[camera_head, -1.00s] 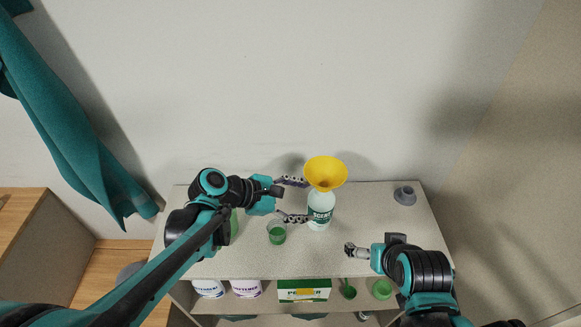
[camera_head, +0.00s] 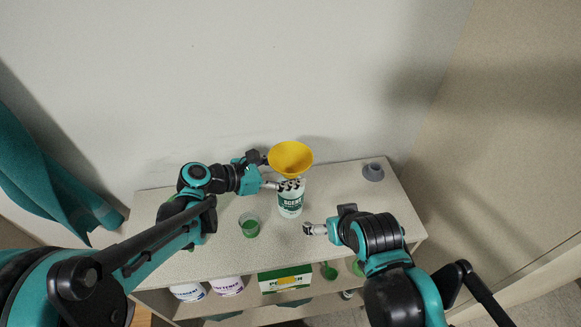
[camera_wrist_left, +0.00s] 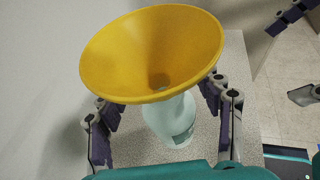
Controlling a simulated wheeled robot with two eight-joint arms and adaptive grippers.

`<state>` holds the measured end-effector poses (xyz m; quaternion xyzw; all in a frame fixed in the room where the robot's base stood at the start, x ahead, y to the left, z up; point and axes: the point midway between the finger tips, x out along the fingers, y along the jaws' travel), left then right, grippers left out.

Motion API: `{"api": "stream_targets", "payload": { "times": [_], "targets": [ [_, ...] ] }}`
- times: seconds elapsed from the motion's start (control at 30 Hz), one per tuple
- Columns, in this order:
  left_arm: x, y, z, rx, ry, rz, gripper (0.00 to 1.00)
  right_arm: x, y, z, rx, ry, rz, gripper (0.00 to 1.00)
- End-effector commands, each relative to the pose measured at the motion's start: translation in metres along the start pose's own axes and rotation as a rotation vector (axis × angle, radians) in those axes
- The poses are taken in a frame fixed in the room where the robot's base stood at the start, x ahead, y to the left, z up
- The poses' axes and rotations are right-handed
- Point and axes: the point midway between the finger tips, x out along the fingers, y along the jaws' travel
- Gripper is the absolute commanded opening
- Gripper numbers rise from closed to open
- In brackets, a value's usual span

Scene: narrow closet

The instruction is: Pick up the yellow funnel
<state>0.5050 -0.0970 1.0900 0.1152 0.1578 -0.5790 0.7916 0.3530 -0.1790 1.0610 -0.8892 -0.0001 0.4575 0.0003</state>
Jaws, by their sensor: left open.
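The yellow funnel (camera_head: 290,158) sits wide end up in the mouth of a white bottle (camera_head: 291,205) with a green label. My left gripper (camera_head: 282,173) is open at the funnel, with one finger in front and the other partly hidden behind it. In the left wrist view the funnel (camera_wrist_left: 150,50) and the bottle (camera_wrist_left: 172,120) stand between the spread fingers of my left gripper (camera_wrist_left: 160,98); contact cannot be told. My right gripper (camera_head: 312,229) is to the right of the bottle and in front, apart from it; its fingers look spread in the wrist view.
A glass with green liquid (camera_head: 250,225) stands left of the bottle. A grey object (camera_head: 373,172) sits at the back right of the shelf top (camera_head: 340,190). Tubs and a green-yellow box (camera_head: 285,279) are on the shelf below. A wall is close behind.

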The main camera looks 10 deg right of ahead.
Motion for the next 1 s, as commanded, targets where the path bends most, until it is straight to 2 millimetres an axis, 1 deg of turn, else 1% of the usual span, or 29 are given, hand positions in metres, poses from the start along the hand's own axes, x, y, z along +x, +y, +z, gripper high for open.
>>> {"api": "stream_targets", "payload": {
  "times": [0.2, 0.23, 0.27, 0.3, 0.37, 0.4, 0.77, 0.87, 1.0],
  "targets": [
    [0.001, 0.000, 0.000, 0.000, 0.000, 0.000, 0.65, 0.000, 0.000, 0.000, 0.000, 0.000, 0.000, 1.00],
    [0.001, 0.000, 0.000, 0.000, 0.000, 0.000, 0.60, 0.000, 0.000, 0.000, 0.000, 0.000, 0.000, 1.00],
    [0.001, 0.000, 0.000, 0.000, 0.000, 0.000, 0.52, 0.000, 0.000, 0.000, 0.000, 0.000, 0.000, 1.00],
    [0.001, 0.000, 0.000, 0.000, 0.000, 0.000, 0.42, 0.000, 0.000, 0.000, 0.000, 0.000, 0.000, 1.00],
    [0.001, 0.000, 0.000, 0.000, 0.000, 0.000, 0.26, 0.000, 0.000, 0.000, 0.000, 0.000, 0.000, 1.00],
    [0.001, 0.000, 0.000, 0.000, 0.000, 0.000, 0.20, 0.000, 0.000, 0.000, 0.000, 0.000, 0.000, 1.00],
    [0.000, 0.000, 0.002, 0.000, 0.000, 0.000, 0.20, -0.001, 0.000, -0.001, 0.000, 0.000, 0.000, 1.00],
    [-0.002, 0.000, 0.008, 0.000, 0.000, 0.000, 0.20, -0.003, 0.000, -0.003, 0.000, 0.000, 0.000, 1.00],
    [-0.010, 0.000, 0.025, 0.000, 0.000, 0.000, 0.20, -0.010, 0.000, -0.007, 0.000, 0.000, 0.000, 1.00]
  ]
}}
